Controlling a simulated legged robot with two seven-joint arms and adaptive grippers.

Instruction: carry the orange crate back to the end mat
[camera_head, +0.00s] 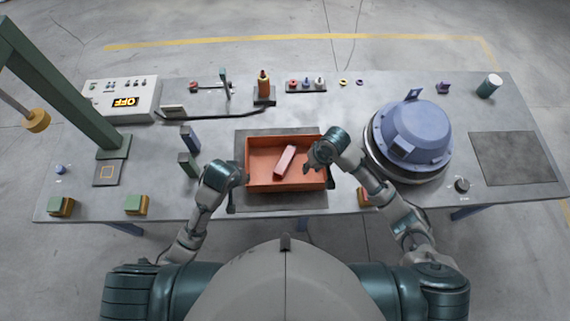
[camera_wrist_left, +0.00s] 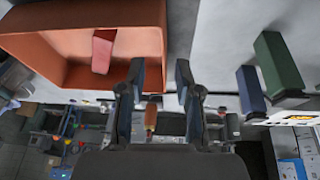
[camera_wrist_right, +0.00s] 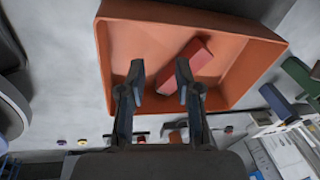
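The orange crate (camera_head: 260,184) sits upright on the dark mat (camera_head: 290,200) at the table's front middle, with a pink block (camera_head: 285,162) inside. Another dark mat (camera_head: 515,158) lies bare at the table's right end. My left gripper (camera_head: 240,180) is at the crate's left side; its fingers (camera_wrist_left: 158,72) are apart, and the crate's edge shows between them. My right gripper (camera_head: 312,162) is at the crate's right side; its fingers (camera_wrist_right: 160,75) are apart, with the crate (camera_wrist_right: 125,45) behind them. I cannot tell whether either gripper touches the crate.
A large blue domed hood (camera_head: 412,132) stands between the crate and the right-end mat. Blue and green upright blocks (camera_head: 189,139) stand left of the crate. A green post (camera_head: 60,90) rises at far left.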

